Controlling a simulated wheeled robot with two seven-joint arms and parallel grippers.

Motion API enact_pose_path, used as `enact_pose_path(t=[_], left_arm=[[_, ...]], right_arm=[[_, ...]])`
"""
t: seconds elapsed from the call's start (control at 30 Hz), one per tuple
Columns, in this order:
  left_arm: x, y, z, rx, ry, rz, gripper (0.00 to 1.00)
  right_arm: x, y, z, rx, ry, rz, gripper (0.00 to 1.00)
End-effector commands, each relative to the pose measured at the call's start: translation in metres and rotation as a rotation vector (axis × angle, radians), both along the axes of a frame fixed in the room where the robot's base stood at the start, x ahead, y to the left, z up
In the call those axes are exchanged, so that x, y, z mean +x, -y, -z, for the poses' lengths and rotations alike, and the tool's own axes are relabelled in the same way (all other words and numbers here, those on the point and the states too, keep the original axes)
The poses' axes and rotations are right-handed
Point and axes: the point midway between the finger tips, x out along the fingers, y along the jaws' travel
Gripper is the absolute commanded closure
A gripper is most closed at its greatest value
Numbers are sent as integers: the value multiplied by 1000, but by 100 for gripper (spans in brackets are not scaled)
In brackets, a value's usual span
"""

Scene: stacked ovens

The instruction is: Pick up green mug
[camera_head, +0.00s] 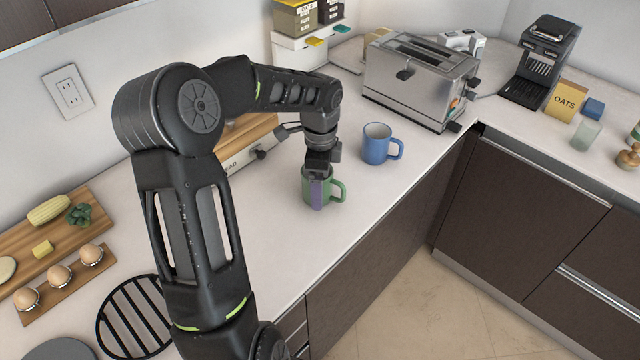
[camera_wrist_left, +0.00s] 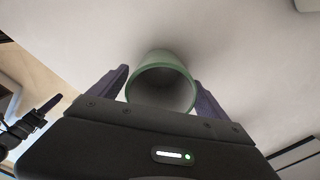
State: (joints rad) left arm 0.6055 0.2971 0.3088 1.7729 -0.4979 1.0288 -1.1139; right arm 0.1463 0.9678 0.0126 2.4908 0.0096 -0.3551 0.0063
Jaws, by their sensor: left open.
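A green mug (camera_head: 327,191) stands upright on the white counter, its handle toward the right in the head view. My left gripper (camera_head: 316,190) points down over it, one purple finger showing in front of the mug. In the left wrist view the open fingers (camera_wrist_left: 160,95) stand on either side of the green mug (camera_wrist_left: 160,61), with its rim between them. A gap shows at the right finger; whether the left finger touches the mug I cannot tell. My right gripper is not seen in the head view.
A blue mug (camera_head: 377,143) stands just behind and right of the green one. A steel toaster (camera_head: 418,80) is further back. A bread box (camera_head: 245,150) is behind my left arm. The counter's front edge (camera_head: 370,232) lies close by; the counter left of the green mug is clear.

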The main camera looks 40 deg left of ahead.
Motion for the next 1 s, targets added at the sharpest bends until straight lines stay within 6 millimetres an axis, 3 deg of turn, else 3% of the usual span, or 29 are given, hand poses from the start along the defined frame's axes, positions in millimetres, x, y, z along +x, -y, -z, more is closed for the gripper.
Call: enact_pose_path(t=[0.6,1.0], left_arm=[[0,0,1,0,0,0,14],[0,0,1,0,0,0,46]], right_arm=[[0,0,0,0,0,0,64],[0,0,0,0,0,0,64]])
